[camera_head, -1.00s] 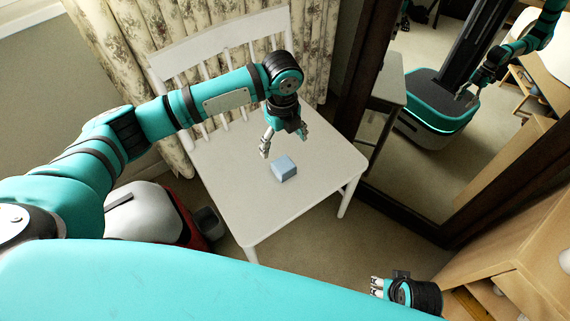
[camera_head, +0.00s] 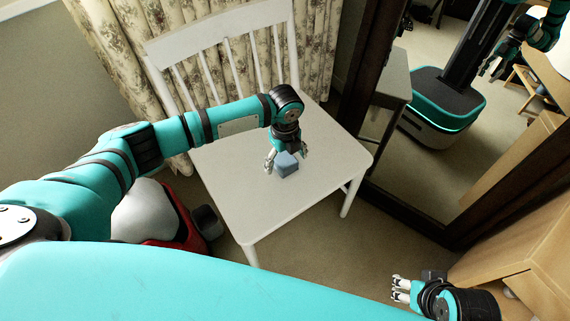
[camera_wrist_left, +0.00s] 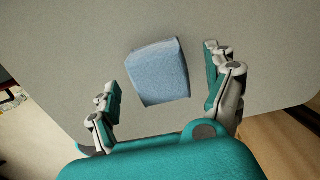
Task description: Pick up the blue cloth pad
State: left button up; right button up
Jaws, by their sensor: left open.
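The blue cloth pad (camera_head: 288,168) is a small light-blue block lying on the seat of the white chair (camera_head: 240,200). My left gripper (camera_head: 287,161) is open and low over the seat, with its fingers on either side of the pad. In the left wrist view the pad (camera_wrist_left: 158,75) lies between the spread fingers of the left gripper (camera_wrist_left: 160,75), with a gap visible on both sides. My right gripper (camera_head: 398,289) is at the lower right, away from the chair; its finger opening is too small to tell.
The chair's slatted back and a floral curtain (camera_head: 120,40) stand behind the seat. A dark-framed mirror (camera_head: 440,160) is to the right, showing my reflection. Wooden furniture (camera_head: 530,250) is near my right gripper. A red and white object (camera_head: 150,215) is on the floor left of the chair.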

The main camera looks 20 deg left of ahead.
aim_at(284, 160)
pick_arm(q)
jog(key=shift+f, duration=0.25)
jog(key=c, duration=1.3)
jog(key=shift+o, duration=0.2)
pick_arm(e)
jog(key=shift+f, duration=0.1)
pick_arm(q)
jog(key=shift+r, duration=0.5)
notch_tip(284, 160, up, 2)
jog(key=shift+r+p, duration=0.1)
jog(key=shift+p, duration=0.6)
jog(key=shift+s+a+r, duration=0.1)
jog(key=shift+s+r, duration=0.15)
jog(key=shift+r, duration=0.1)
jog(key=s+a+p, duration=0.1)
jog(key=s, duration=0.3)
jog(key=s+a+p, duration=0.1)
jog(key=s, duration=0.4)
jog(key=s+a+r+p, duration=0.1)
jog(key=s, duration=0.4)
jog(key=shift+a+p, duration=0.35)
jog(key=shift+a, duration=0.05)
jog(key=shift+s+a, duration=0.1)
jog(key=shift+s, duration=0.35)
pick_arm(e)
notch_tip(284, 160, down, 14)
jog(key=w+g, duration=0.1)
jog(key=shift+a, duration=0.2)
